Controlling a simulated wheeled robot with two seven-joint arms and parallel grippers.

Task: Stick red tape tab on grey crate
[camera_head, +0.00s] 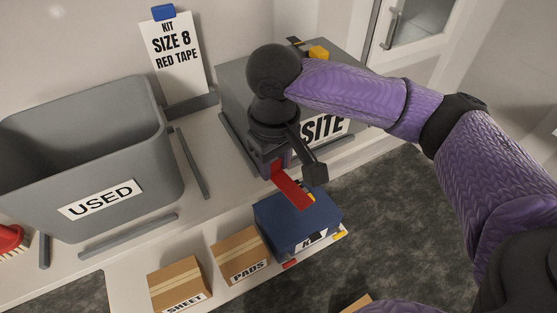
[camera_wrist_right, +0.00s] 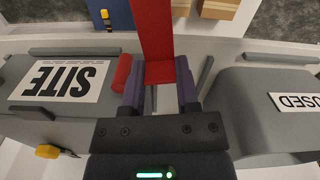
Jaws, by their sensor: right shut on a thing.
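My right gripper (camera_head: 278,170) is shut on a red tape tab (camera_head: 293,191), a flat strip that sticks out beyond the fingers over a blue box. In the right wrist view the tab (camera_wrist_right: 155,28) runs from between the fingers (camera_wrist_right: 160,82) to the top edge. The grey crate labelled SITE (camera_head: 233,85) stands behind my right arm, which covers part of its top and label. It also shows at left in the wrist view (camera_wrist_right: 20,68). The tab looks apart from this crate. A red cylinder (camera_wrist_right: 122,72) lies between crate and fingers. My left gripper is not in view.
An open grey bin labelled USED (camera_head: 150,165) stands at left. A card reading KIT SIZE 8 RED TAPE (camera_head: 180,65) stands at the back. The blue box (camera_head: 275,215) and cartons PADS (camera_head: 236,246) and SHEET (camera_head: 178,275) sit in front. Grey rails edge the bench spots.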

